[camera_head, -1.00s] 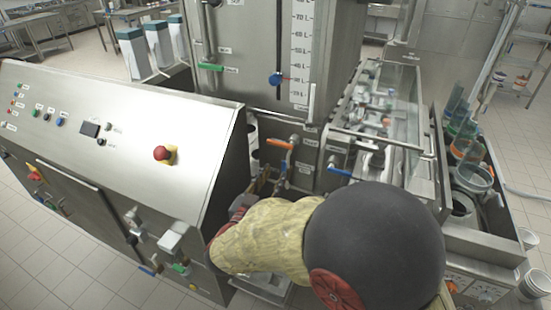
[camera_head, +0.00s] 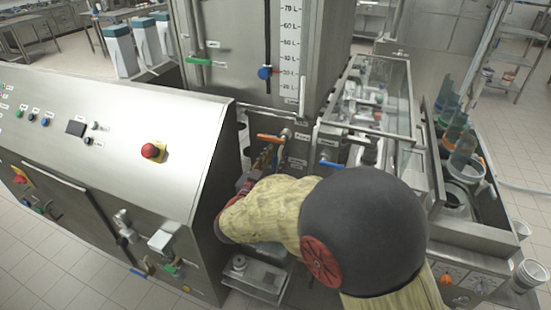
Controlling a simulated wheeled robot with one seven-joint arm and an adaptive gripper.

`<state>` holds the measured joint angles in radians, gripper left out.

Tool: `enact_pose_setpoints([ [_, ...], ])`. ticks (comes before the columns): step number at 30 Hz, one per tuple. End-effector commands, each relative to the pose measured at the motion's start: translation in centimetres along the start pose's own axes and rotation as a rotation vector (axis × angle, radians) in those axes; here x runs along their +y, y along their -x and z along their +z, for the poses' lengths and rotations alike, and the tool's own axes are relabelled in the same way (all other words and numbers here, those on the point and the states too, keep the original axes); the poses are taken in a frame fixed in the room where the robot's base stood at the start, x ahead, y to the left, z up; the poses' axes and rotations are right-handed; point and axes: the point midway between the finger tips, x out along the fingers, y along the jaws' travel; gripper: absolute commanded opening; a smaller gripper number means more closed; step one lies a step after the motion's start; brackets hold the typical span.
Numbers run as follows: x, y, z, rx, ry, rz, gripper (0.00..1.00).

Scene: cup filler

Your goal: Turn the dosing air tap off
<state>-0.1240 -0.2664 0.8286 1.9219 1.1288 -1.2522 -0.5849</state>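Several taps show, but their labels are too small to read, so I cannot tell which is the dosing air tap. A tap with an orange handle (camera_head: 269,138) sits on the steel front below the tank, its handle lying roughly level. A tap with a blue handle (camera_head: 332,164) sits to its right. My gripper (camera_head: 264,157) is just below the orange handle, its fingers pointing up towards it. I cannot tell whether they touch the handle. My wrist and arm hide part of the gripper, and its opening is unclear.
A sloped control panel (camera_head: 110,125) with a red emergency button (camera_head: 153,151) stands close at left. The steel tank (camera_head: 230,35) with a green-handled tap (camera_head: 199,61) rises behind. A glass-covered conveyor (camera_head: 375,95) and cup stacks (camera_head: 463,145) are at right.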

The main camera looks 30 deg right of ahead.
Motion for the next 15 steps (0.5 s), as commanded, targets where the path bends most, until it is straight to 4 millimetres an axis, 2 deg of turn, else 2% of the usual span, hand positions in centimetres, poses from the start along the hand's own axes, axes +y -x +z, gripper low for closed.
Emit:
enact_pose_setpoints([
  [2,0.00,0.02,0.00,0.000,0.000,0.000,0.28],
  [15,0.00,0.04,0.02,0.000,0.000,0.000,0.03],
])
